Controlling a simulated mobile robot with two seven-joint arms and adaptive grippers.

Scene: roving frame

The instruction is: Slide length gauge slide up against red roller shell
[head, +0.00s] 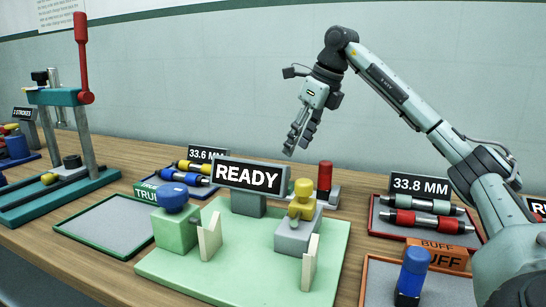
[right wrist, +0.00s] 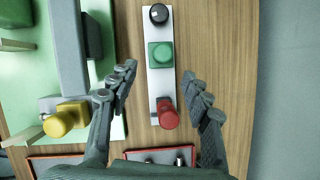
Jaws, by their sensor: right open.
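The length gauge is a pale narrow strip (right wrist: 157,86) seen from above in the right wrist view. On it are a black round knob (right wrist: 159,14) at the top and a green square block with a round top (right wrist: 161,54), which looks like the slide. The red roller shell (right wrist: 168,113) is at the lower end, with a bare gap between it and the green block. In the head view the red shell (head: 325,176) stands upright behind the READY sign. My right gripper (head: 298,138) is open and empty above the gauge, its fingers on either side of the strip in the wrist view (right wrist: 160,76).
The READY sign (head: 250,176) and a green fixture plate (head: 190,268) with blue and yellow knobs stand in front. A red-rimmed tray (head: 373,228) with rollers is at the right. A lever press (head: 82,60) stands at the left. Bare wood lies right of the gauge in the wrist view.

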